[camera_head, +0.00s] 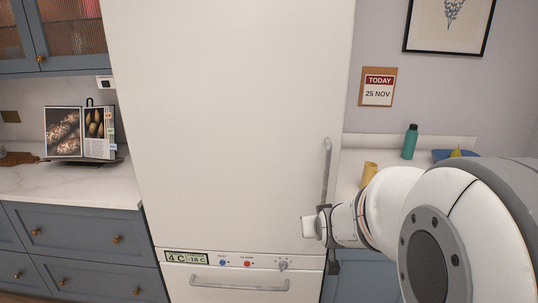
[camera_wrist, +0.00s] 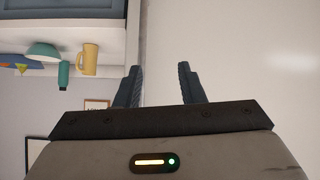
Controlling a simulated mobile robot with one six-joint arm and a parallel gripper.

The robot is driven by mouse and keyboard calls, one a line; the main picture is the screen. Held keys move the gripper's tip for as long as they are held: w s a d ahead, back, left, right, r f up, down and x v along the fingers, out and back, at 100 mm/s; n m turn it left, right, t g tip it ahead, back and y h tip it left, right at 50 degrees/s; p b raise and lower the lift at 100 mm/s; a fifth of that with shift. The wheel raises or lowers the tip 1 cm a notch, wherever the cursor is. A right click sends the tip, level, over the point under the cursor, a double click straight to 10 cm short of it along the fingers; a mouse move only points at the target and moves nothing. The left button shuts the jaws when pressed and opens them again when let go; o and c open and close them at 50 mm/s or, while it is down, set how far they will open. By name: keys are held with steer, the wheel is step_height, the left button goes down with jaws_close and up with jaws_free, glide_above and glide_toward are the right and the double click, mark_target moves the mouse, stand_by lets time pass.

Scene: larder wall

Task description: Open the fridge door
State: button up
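The tall white fridge (camera_head: 230,110) stands in the middle of the head view with its large upper door shut. A vertical grey bar handle (camera_head: 327,165) is on the door's right side. My gripper (camera_head: 328,236) is at the handle's lower end in the head view, partly hidden by my own arm. In the wrist view my gripper (camera_wrist: 160,80) has its two dark fingers apart, with nothing visible between them but the fridge's pale side. The fridge door (camera_wrist: 240,60) fills the right of that view. The handle does not show there, and contact cannot be told.
A lower drawer handle (camera_head: 240,286) and a control panel (camera_head: 186,258) are below the door. To the right, a counter holds a yellow mug (camera_head: 369,173) and a teal bottle (camera_head: 410,142). To the left, a counter (camera_head: 90,183) carries an open book (camera_head: 80,132).

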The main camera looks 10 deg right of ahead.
mark_target(328, 168)
steer(key=w+d+r+t+p, duration=0.2)
steer(key=w, duration=0.3)
steer(key=w+d+r+t+y+p, duration=0.1)
steer(key=w+d+r+t+p, duration=0.1)
steer(key=w, duration=0.3)
steer(key=w+d+r+t+p, duration=0.3)
steer(key=w+t, duration=0.1)
steer(key=w, duration=0.2)
steer(key=shift+d+n, duration=0.3)
steer(key=shift+d, duration=0.05)
steer(key=shift+s, duration=0.1)
steer(key=shift+c, duration=0.5)
jaws_close()
